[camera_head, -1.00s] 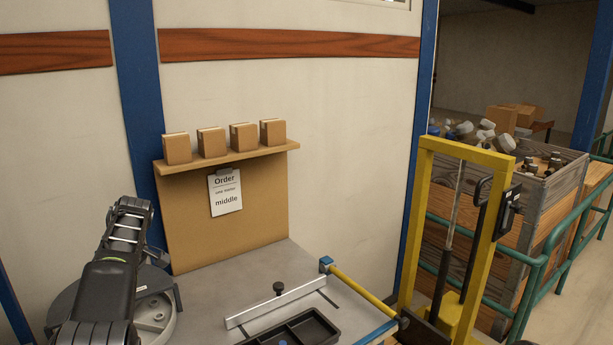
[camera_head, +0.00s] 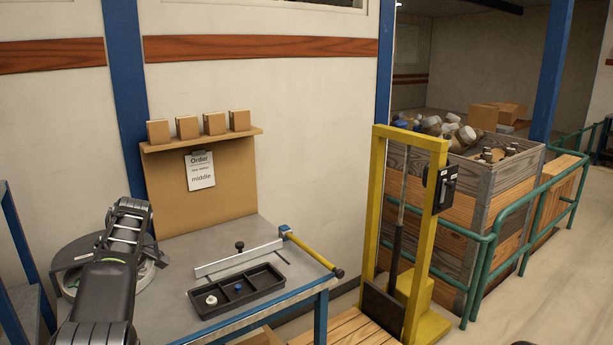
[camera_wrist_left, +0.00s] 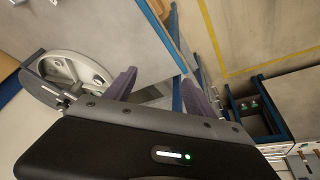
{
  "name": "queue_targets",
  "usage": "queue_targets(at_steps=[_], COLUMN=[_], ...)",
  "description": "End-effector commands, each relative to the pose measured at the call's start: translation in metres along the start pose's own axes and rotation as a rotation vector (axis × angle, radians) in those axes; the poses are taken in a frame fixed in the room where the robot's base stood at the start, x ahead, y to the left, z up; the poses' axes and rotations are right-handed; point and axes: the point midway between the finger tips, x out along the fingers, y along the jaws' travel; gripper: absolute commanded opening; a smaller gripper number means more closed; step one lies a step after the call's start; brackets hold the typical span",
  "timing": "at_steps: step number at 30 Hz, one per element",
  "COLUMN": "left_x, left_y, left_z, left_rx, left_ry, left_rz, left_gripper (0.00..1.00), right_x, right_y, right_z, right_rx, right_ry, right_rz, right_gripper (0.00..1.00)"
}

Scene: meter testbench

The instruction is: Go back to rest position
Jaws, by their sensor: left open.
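My left arm comes in at the lower left of the head view, in front of the left end of the workbench (camera_head: 215,243). Its fingers are hidden there behind the arm. In the left wrist view, my left gripper (camera_wrist_left: 160,92) shows two purple-grey fingers spread wide apart with nothing between them. It hangs free, with the bench edge and floor behind it. My right gripper is in neither view.
A round grey fixture (camera_head: 80,262) sits at the bench's left. A black tray (camera_head: 262,291) with small parts and a metal rail (camera_head: 232,261) lie on the bench. A yellow lift (camera_head: 430,200) and wooden crate (camera_head: 470,180) stand to the right.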

Motion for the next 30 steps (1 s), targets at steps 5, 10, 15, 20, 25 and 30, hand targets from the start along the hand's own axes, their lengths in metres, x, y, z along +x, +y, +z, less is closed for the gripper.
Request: queue_targets(at_steps=[5,10,15,20,25,30], left_x=[0.0,0.013,0.047,0.093,0.159,0.224], left_y=[0.019,0.036,0.055,0.065,0.056,0.013], left_z=[-0.008,-0.009,0.014,0.056,0.132,0.241], left_rx=[0.107,0.211,0.363,0.518,0.702,0.893], left_ry=[0.039,0.069,0.075,0.06,0.015,-0.057], left_rz=[0.076,0.144,0.221,0.287,0.364,0.449], left_gripper=[0.64,0.64,0.64,0.64,0.64,0.64], right_x=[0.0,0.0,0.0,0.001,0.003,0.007], right_y=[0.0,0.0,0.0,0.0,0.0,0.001], right_z=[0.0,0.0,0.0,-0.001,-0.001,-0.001], right_rx=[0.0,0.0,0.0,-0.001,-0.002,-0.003], right_ry=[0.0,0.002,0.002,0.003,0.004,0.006], right_rz=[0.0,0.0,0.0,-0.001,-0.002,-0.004], right_gripper=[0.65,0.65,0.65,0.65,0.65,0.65])
